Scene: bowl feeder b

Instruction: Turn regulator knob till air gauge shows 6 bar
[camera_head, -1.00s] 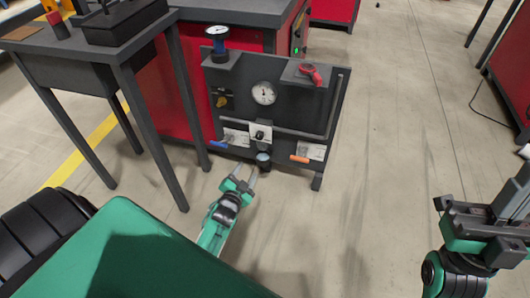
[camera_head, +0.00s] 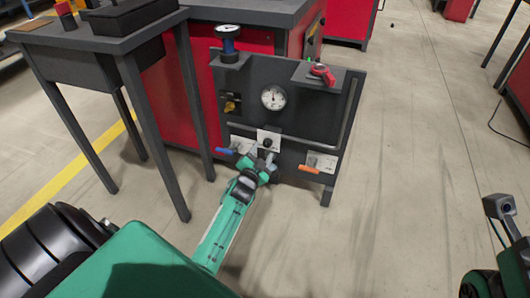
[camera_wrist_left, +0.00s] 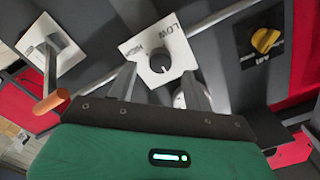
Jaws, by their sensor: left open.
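A black regulator knob (camera_wrist_left: 160,62) sits on a white plate marked LOW and HIGH in the left wrist view; in the head view the plate (camera_head: 263,136) is on the dark panel. My left gripper (camera_head: 266,160) is open just below the plate. In the left wrist view its fingers (camera_wrist_left: 158,72) stand either side of the knob, apparently apart from it. A round white gauge (camera_head: 273,97) is on the panel above; its reading is too small to tell. My right gripper is not shown clearly.
A yellow knob marked AIR (camera_wrist_left: 265,40) is beside the plate. Blue (camera_head: 225,151) and orange (camera_head: 308,169) handles flank it.

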